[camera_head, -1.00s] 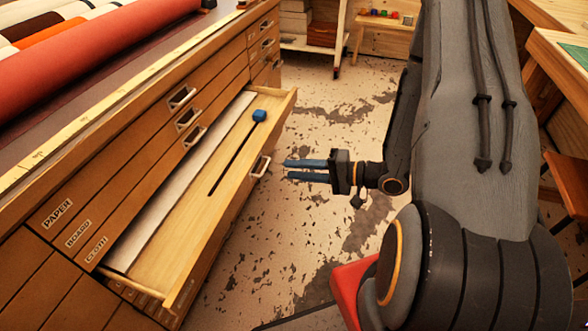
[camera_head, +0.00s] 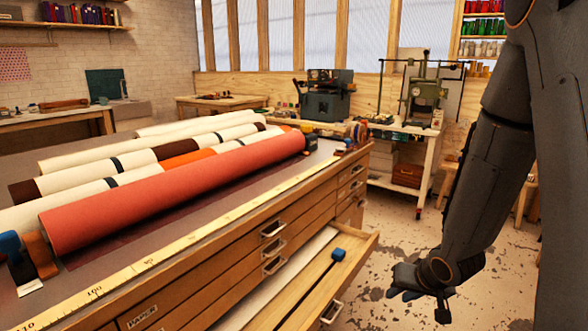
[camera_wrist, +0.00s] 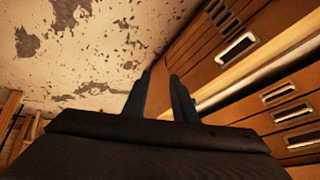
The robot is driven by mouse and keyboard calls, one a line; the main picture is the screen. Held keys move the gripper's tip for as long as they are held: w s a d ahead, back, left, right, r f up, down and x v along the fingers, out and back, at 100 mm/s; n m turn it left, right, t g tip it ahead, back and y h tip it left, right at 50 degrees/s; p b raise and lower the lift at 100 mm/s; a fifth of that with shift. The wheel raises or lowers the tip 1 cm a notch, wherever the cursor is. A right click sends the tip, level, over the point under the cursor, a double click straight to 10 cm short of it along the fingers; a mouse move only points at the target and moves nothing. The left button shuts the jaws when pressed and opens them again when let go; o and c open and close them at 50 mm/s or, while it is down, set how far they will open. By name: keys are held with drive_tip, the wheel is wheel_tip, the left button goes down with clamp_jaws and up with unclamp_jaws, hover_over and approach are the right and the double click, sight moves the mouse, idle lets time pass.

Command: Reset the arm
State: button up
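My gripper (camera_head: 400,294) hangs low at the right in the head view, beside the open drawer (camera_head: 346,277) and apart from it. In the wrist view its two blue-grey fingers (camera_wrist: 161,76) stand apart with an empty gap between them. The wrist view looks down along the drawer fronts and the worn floor. A stick with a blue block-shaped head (camera_head: 338,254) lies in the open drawer. My arm runs down the right side of the head view, bent at the wrist.
The wooden drawer cabinet (camera_head: 215,267) fills the left and middle. A red roll (camera_head: 175,195) and several cream rolls lie on its top. A bench with a green machine (camera_head: 425,103) stands behind. Patchy bare floor (camera_head: 392,233) lies right of the open drawer.

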drive_tip(key=s+a+r+g+p, duration=0.1)
drive_tip(key=s+a+r+g, duration=0.1)
drive_tip(key=s+r, duration=0.2)
drive_tip(key=s+a+r+n+g, duration=0.1)
drive_tip(key=s+a+r+g, duration=0.1)
drive_tip(key=s+r, duration=0.3)
drive_tip(key=s+a+r+n+g+h+p, duration=0.1)
drive_tip(key=s+a+r, duration=0.3)
drive_tip(key=s, duration=0.6)
drive_tip(key=shift+a+r+g+p, duration=0.2)
drive_tip(key=shift+r+g+p, duration=0.15)
drive_tip(key=shift+g, duration=0.25)
